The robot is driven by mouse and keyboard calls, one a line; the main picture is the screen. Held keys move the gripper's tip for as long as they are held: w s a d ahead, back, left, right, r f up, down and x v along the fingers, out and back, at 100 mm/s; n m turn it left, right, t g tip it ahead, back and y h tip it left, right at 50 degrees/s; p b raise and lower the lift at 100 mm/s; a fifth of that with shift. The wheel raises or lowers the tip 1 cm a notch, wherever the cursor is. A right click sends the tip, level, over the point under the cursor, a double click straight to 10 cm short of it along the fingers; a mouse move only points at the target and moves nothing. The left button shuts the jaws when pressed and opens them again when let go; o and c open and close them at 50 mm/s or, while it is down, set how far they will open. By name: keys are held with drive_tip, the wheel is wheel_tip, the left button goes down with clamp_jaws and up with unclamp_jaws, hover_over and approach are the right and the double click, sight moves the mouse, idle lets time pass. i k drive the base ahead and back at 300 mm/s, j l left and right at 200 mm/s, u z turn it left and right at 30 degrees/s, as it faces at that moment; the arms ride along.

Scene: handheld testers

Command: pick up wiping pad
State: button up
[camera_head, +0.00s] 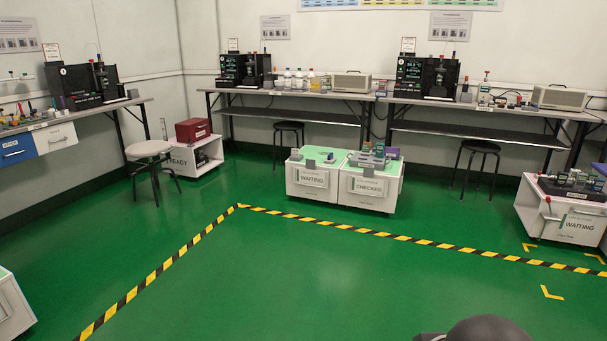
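I cannot make out a wiping pad for certain; small items on the benches and carts are too small to tell apart. Two white carts stand side by side mid-room, one labelled WAITING (312,178) and one labelled CHECKED (367,187). Small grey blocks rest on the green top of the first, and small devices and a purple item (392,153) on the second. My gripper is not in view; a dark rounded part of my own body shows at the bottom edge, right of centre.
Benches with black test stations line the walls: left bench (85,112), back bench (290,92), right bench (490,106). Stools (149,149) and (481,147) stand before them. Another WAITING cart (572,222) is at right. Yellow-black tape (300,217) crosses the open green floor.

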sight(330, 159)
drive_tip(key=i, duration=2.45)
drive_tip(key=i+u, duration=0.1)
drive_tip(key=i, duration=0.45)
drive_tip(key=i+l+u, duration=0.1)
drive_tip(key=i, duration=0.45)
drive_tip(key=i+l, duration=0.15)
drive_tip(key=i, duration=0.35)
drive_tip(key=i+l+u, duration=0.15)
drive_tip(key=i, duration=0.4)
drive_tip(key=i+l+u, duration=0.1)
drive_tip(key=i, duration=0.45)
